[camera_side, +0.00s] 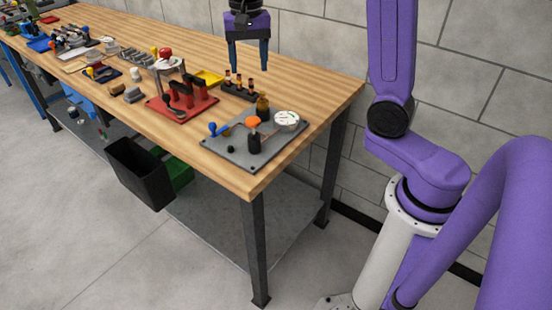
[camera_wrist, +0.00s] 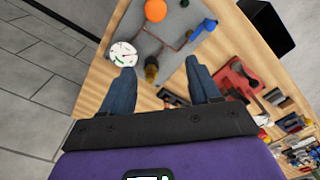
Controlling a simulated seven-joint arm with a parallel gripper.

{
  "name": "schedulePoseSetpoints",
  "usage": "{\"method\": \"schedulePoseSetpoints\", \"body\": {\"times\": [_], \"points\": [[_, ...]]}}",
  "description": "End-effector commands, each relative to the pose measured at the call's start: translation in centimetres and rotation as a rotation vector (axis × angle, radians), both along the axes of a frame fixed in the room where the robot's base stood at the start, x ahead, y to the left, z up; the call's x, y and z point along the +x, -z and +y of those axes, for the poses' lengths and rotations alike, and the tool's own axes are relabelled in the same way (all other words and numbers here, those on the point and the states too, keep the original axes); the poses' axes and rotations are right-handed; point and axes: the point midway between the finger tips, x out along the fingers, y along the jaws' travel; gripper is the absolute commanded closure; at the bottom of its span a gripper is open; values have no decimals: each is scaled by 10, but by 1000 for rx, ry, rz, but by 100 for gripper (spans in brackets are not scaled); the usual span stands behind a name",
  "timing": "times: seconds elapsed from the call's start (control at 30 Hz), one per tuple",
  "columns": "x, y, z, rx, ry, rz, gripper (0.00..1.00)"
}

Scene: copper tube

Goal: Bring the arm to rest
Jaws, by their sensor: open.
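My gripper (camera_side: 248,56) hangs above the wooden workbench (camera_side: 325,88) with its two blue fingers apart and pointing down. In the wrist view the gripper (camera_wrist: 163,82) is open, with nothing held between the fingertips. Below it lies a grey plate (camera_side: 275,147) with an orange knob (camera_side: 253,121), a blue handle (camera_side: 215,128), a round white gauge (camera_side: 287,120) and a brass-coloured fitting (camera_side: 262,105). A thin copper-coloured tube (camera_wrist: 178,42) appears on the plate in the wrist view. The fingers are well clear of the plate in the side view.
More tools crowd the bench's far left. A black bin (camera_side: 140,172) hangs at the front edge. A block wall (camera_side: 310,45) stands behind.

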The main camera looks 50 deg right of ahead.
Motion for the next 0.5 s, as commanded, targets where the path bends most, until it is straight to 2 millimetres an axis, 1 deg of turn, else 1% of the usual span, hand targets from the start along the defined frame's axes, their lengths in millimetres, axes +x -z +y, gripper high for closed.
{"method": "schedulePoseSetpoints", "body": {"times": [0.03,0.2,0.37,0.5], "points": [[-10,2,9,0,-76,1,38],[-43,11,35,-1,-335,-3,38],[-79,19,54,-1,-580,-6,38],[-113,28,65,-2,-793,-9,38]]}}
